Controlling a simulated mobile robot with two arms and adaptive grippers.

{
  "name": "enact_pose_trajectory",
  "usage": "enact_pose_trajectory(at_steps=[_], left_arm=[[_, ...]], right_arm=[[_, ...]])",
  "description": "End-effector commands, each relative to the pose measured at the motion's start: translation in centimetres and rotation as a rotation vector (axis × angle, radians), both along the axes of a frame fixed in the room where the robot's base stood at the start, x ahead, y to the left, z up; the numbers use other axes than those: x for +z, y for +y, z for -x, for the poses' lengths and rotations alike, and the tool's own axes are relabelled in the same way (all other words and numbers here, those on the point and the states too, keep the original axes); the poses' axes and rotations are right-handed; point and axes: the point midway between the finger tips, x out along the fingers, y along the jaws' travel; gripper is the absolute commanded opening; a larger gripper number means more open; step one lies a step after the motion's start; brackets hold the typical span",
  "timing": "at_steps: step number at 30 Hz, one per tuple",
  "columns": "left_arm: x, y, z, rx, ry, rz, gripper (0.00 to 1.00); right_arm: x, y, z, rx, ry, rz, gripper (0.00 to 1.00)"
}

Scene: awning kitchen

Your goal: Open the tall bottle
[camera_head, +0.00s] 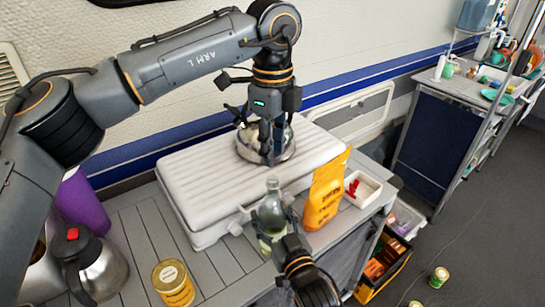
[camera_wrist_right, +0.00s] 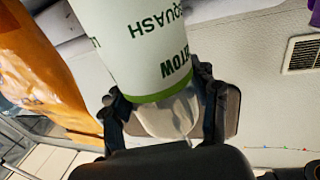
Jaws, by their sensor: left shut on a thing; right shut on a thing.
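The tall bottle (camera_head: 272,214) is clear greenish and stands upright in front of the white case. Its bare neck and top show in the head view. My right gripper (camera_head: 273,238) is shut around its lower part. In the right wrist view, the bottle's white label (camera_wrist_right: 148,45) with green lettering fills the upper middle, and the fingers (camera_wrist_right: 160,112) close on both sides of the bottle. My left gripper (camera_head: 268,155) points down just above the bottle top in the picture, apart from it. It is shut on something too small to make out. No cap shows on the bottle.
A metal pot (camera_head: 284,153) sits on the white case (camera_head: 208,190) behind the left gripper. An orange bag (camera_head: 325,192) stands close right of the bottle, with a white tray (camera_head: 365,193) beyond. A kettle (camera_head: 100,272) and yellow can (camera_head: 174,285) stand at left.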

Motion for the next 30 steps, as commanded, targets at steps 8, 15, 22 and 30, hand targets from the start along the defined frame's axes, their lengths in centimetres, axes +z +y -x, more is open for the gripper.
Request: enact_pose_trajectory(at_steps=[8, 15, 22, 30], left_arm=[[0.2, 0.0, 0.0, 0.000, 0.002, -0.001, 0.00], [0.2, 0.0, 0.0, 0.000, 0.001, -0.001, 0.00], [0.2, 0.0, 0.0, 0.001, 0.001, -0.001, 0.00], [0.2, 0.0, 0.0, 0.001, 0.001, -0.001, 0.00]], right_arm=[[-0.2, 0.0, 0.0, 0.000, 0.004, 0.002, 0.68], [-0.1, 0.0, 0.0, 0.000, 0.002, 0.001, 0.86], [-0.1, -0.1, 0.2, 0.000, 0.002, 0.001, 0.86], [-0.2, -1.8, 4.2, 0.000, 0.005, 0.001, 0.86]])
